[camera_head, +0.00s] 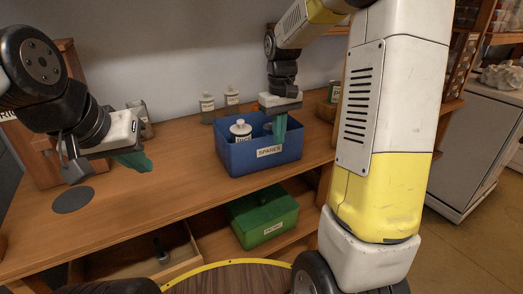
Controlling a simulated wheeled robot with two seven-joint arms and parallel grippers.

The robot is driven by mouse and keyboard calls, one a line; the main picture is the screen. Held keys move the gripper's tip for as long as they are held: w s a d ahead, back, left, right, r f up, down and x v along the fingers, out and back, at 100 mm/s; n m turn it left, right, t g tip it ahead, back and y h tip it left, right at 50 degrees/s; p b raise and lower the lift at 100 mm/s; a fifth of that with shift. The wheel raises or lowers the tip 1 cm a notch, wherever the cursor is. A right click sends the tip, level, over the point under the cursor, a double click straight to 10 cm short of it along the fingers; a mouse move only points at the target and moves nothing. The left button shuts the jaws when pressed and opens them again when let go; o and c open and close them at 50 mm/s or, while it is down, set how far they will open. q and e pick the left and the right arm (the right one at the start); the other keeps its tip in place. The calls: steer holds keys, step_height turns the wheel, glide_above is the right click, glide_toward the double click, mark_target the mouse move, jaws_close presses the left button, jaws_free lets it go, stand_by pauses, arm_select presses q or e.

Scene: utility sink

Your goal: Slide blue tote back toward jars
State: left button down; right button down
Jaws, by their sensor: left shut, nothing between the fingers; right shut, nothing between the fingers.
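The blue tote (243,161), labelled "SPARES", stands upright on the wooden bench top. It holds a white bottle (241,130) and darker items partly hidden by my gripper. Two pale jars, one at left (207,107) and one at right (232,100), stand behind the tote near the wall. My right gripper (280,137) is shut and points down at the tote's right part, its teal fingers overlapping the tote's opening and front rim. I cannot tell whether they touch it. My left gripper (136,163) is shut and empty, above the bench left of the tote.
A dark round disc (73,199) lies on the bench at left. A grey bottle (140,115) stands behind my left gripper. A green box (262,217) sits on the shelf below. Bench between disc and tote is clear.

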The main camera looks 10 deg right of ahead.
steer(key=w+f, duration=0.1)
steer(key=f, duration=0.2)
steer(key=w+f, duration=0.1)
steer(key=f, duration=0.2)
steer(key=w+a+f, duration=0.1)
steer(key=f, duration=0.3)
steer(key=shift+w+a, duration=0.1)
steer(key=shift+w, duration=0.35)
